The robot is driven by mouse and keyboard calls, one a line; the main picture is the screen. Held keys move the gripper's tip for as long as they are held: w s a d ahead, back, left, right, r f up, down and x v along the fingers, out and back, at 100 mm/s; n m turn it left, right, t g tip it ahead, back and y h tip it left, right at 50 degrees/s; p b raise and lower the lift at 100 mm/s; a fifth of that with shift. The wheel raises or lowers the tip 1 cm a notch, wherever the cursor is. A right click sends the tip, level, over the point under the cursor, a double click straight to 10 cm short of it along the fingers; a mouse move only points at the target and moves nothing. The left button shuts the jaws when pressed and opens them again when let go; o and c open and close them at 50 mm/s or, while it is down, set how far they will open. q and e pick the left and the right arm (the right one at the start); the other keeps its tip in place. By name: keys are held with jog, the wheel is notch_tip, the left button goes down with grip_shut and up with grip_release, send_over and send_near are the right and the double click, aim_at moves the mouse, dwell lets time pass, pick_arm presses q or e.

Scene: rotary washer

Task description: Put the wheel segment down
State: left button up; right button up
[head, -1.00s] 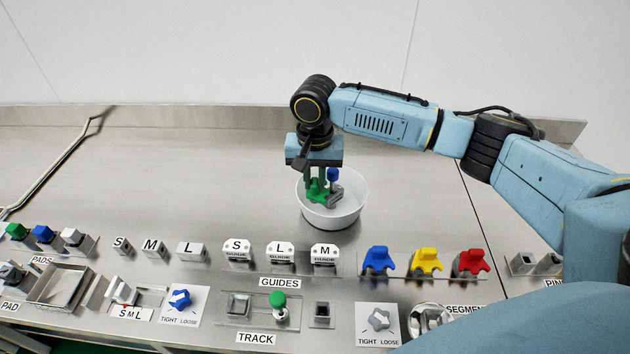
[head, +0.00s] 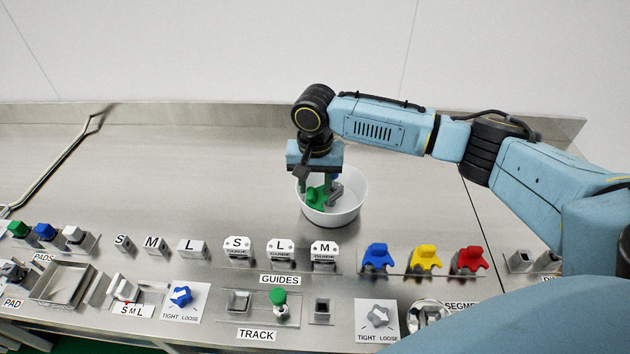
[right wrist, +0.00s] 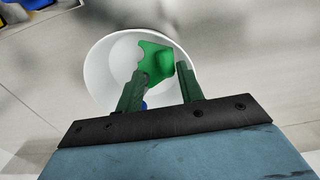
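The green wheel segment (head: 315,197) lies in the white round bowl (head: 350,211), next to a grey piece (head: 335,190). In the right wrist view the green segment (right wrist: 156,56) shows inside the bowl (right wrist: 98,72), just beyond and between my fingertips. My right gripper (right wrist: 162,70) points down into the bowl with its two green fingers spread apart. It also shows in the head view (head: 315,187), over the bowl. The left finger overlaps the segment's edge in the picture; I cannot tell whether they touch. My left gripper is not in view.
Blue (head: 377,257), yellow (head: 425,258) and red (head: 469,261) segments stand in a row at the front right. White guides (head: 281,252) stand front centre. A green-topped peg (head: 279,304) stands at the track. The counter left of the bowl is clear.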

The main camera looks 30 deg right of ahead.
aim_at(315, 190)
jog(key=shift+w+r+b, duration=0.1)
jog(key=shift+r+b, duration=0.25)
notch_tip(315, 190, up, 12)
jog(key=p, duration=0.1)
jog(key=shift+r, duration=0.15)
dwell(0.4)
